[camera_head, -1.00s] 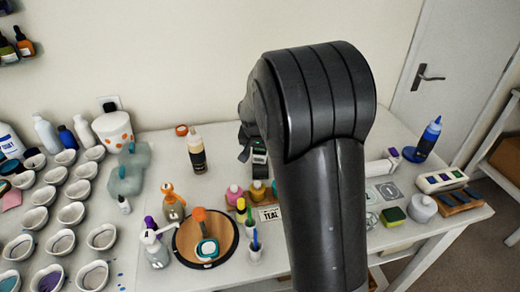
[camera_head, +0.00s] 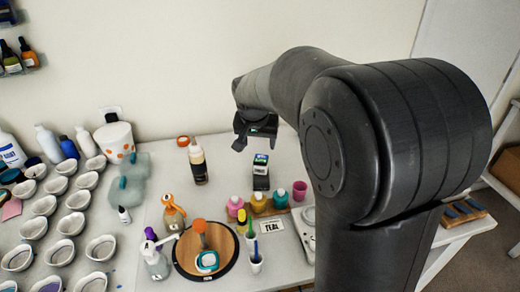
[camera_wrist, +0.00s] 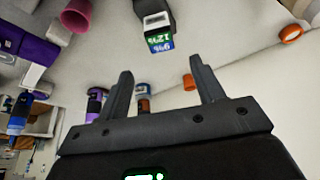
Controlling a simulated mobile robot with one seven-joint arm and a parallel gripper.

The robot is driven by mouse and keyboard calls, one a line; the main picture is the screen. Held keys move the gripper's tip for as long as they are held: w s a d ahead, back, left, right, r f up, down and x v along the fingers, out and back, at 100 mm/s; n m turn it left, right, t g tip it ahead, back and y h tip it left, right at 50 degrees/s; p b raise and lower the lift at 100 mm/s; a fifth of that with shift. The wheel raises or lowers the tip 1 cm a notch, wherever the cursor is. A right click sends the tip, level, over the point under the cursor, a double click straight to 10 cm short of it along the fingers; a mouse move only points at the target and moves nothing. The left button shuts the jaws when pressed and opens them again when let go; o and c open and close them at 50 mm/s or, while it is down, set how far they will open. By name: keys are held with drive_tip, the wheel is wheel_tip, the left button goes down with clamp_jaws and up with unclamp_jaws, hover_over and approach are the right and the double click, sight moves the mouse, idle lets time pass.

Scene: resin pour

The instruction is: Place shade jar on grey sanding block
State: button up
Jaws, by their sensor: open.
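My gripper (camera_head: 256,134) hangs over the back middle of the table with its jaws open. The wrist view shows its two spread fingers (camera_wrist: 163,90) with nothing between them. A small squarish pot with a teal rim (camera_head: 207,261) sits on a round wooden board; I cannot tell whether it is the shade jar. Pink, yellow and teal rounded bottles (camera_head: 281,198) stand behind a card reading TEAL. I cannot make out the grey sanding block; my arm hides much of the table's right side.
A dark upright device (camera_head: 261,178) with a green-blue display stands just below my gripper; it also shows in the wrist view (camera_wrist: 156,24). A pink cup (camera_head: 299,190) is right of it. A dark-labelled bottle (camera_head: 198,165) stands to the left. Several white cups (camera_head: 72,223) fill the left side.

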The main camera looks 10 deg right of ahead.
drive_tip(key=s+r+n+y, duration=0.1)
drive_tip(key=s+n, duration=0.1)
drive_tip(key=s, duration=1.2)
drive_tip(key=s+d+r+n+t, duration=0.1)
drive_tip(key=s+r+n, duration=0.1)
drive_tip(key=s, duration=1.3)
drive_tip(key=shift+n+y, duration=0.3)
drive_tip(key=shift+y, duration=0.1)
